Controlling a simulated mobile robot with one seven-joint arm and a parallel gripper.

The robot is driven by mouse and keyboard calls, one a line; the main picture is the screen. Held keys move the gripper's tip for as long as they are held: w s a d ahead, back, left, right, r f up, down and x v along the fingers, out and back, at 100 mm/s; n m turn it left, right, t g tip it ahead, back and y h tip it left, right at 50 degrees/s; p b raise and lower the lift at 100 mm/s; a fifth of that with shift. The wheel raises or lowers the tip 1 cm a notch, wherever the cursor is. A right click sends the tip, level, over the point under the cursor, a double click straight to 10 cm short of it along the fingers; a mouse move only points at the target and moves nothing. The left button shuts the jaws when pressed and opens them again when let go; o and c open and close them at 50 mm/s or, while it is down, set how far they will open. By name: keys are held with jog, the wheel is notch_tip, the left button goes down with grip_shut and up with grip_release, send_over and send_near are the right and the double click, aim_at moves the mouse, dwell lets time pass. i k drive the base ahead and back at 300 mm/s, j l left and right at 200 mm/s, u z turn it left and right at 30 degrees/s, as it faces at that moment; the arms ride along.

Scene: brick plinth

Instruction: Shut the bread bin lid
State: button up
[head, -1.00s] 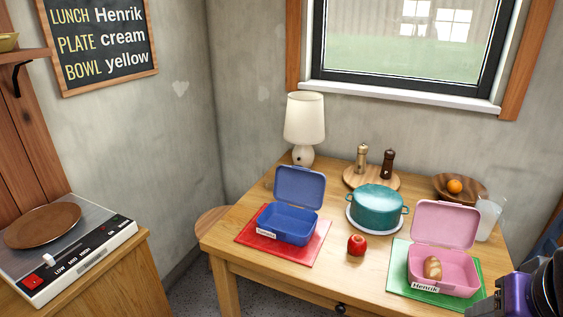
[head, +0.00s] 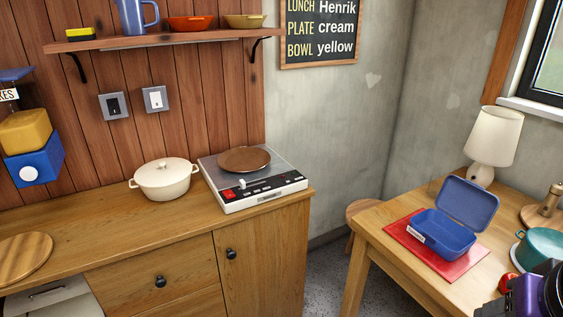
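I cannot make out a bread bin or its lid in the head view. A purple and black part of my arm shows at the bottom right corner, cut off by the frame. It is in front of the wooden table (head: 392,262). I cannot make out my gripper's fingertips there, nor whether they hold anything.
A wooden counter (head: 100,240) carries a white lidded pot (head: 165,182), a hotplate (head: 262,190) with a brown plate (head: 244,160) and a round board (head: 22,256). The table holds an open blue lunchbox (head: 445,232) on a red mat (head: 405,232) and a teal pot (head: 545,247).

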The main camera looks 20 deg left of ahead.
aim_at(19, 304)
jog(key=u, duration=2.7)
jog(key=i+j, duration=0.4)
jog(key=i, duration=0.15)
jog(key=i+j+u, duration=0.1)
jog(key=i+j, duration=0.35)
jog(key=i, duration=0.1)
